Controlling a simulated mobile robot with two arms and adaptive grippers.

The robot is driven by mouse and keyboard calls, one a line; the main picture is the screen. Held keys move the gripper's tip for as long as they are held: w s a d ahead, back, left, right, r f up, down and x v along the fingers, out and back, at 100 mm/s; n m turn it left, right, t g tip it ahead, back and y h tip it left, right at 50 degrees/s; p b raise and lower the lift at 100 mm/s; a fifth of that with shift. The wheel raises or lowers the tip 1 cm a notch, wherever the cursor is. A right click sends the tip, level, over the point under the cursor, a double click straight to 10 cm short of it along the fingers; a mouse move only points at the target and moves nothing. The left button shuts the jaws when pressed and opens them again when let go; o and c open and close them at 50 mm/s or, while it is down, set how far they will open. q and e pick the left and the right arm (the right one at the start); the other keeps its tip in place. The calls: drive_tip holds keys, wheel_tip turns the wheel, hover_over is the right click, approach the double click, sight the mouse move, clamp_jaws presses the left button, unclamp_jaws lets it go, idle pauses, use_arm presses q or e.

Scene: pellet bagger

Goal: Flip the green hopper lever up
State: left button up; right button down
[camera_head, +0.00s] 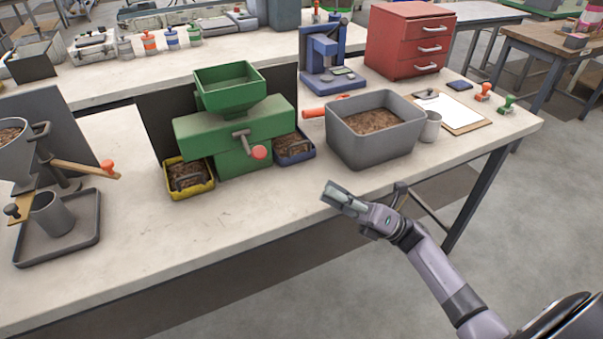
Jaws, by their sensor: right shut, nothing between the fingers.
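The green hopper machine (215,131) stands on the near bench, with a square green funnel (230,86) on top. Its lever has a grey pivot on the front face and a red knob (259,152), and hangs down and to the right. My right gripper (331,191) is shut and empty, over the bench's front edge. It is to the right of the lever and nearer to me, apart from it. My left gripper is not in view.
A yellow-rimmed tray (203,189) and a blue tray (307,156) flank the machine's base. A grey bin (352,151) of brown pellets stands to the right, beside a grey cup (431,127). The bench front (238,214) before the machine is clear. A funnel stand is at left.

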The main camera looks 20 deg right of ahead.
sight(265, 156)
drive_tip(key=shift+p+x, duration=2.45)
drive_tip(key=shift+x, duration=4.3)
drive_tip(key=shift+r, duration=0.1)
